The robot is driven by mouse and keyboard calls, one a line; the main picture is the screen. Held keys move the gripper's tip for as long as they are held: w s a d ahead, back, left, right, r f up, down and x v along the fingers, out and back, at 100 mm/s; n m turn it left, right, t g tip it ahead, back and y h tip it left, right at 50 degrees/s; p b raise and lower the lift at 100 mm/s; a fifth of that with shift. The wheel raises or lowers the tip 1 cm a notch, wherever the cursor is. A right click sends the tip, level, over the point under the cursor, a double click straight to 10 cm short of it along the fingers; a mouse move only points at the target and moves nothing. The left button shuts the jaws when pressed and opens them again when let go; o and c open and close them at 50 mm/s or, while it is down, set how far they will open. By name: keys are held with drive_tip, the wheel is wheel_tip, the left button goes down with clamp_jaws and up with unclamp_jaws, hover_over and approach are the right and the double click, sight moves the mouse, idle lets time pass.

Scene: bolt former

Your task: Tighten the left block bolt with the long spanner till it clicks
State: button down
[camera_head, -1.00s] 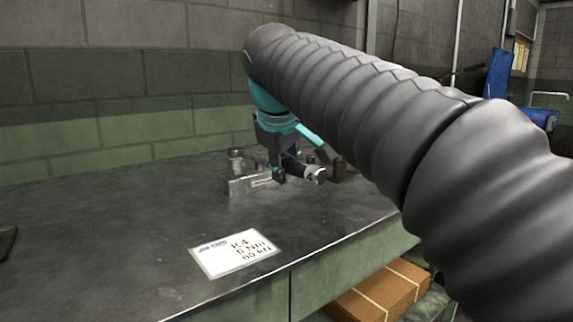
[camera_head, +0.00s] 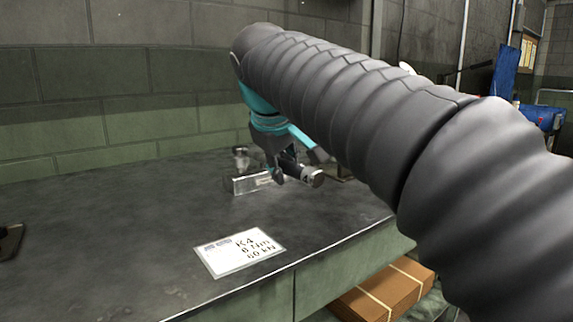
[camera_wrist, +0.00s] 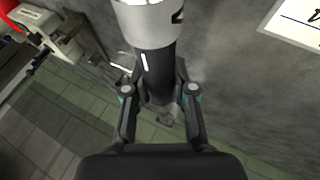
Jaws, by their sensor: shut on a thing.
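In the wrist view my gripper (camera_wrist: 160,92) is shut on the dark handle of a spanner (camera_wrist: 156,68). The spanner has a wide silver end with a partly seen black mark.
A dark object (camera_head: 10,242) is at the far left. Brown boxes (camera_head: 385,290) sit below the bench. The front left of the bench is clear.

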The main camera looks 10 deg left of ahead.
drive_tip(key=shift+s+a, duration=0.3)
idle(0.4)
drive_tip(key=shift+s+a+m, duration=0.15)
drive_tip(key=shift+s+m, duration=0.05)
drive_tip(key=shift+m, duration=0.1)
drive_tip(key=shift+w+d+r+p, duration=0.1)
drive_tip(key=shift+w+d+p, duration=0.1)
drive_tip(key=shift+p, duration=0.1)
drive_tip(key=shift+w+d+n, duration=0.4)
drive_tip(key=shift+w+n, duration=0.05)
drive_tip(key=shift+n, duration=0.05)
drive_tip(key=shift+w+r, duration=0.1)
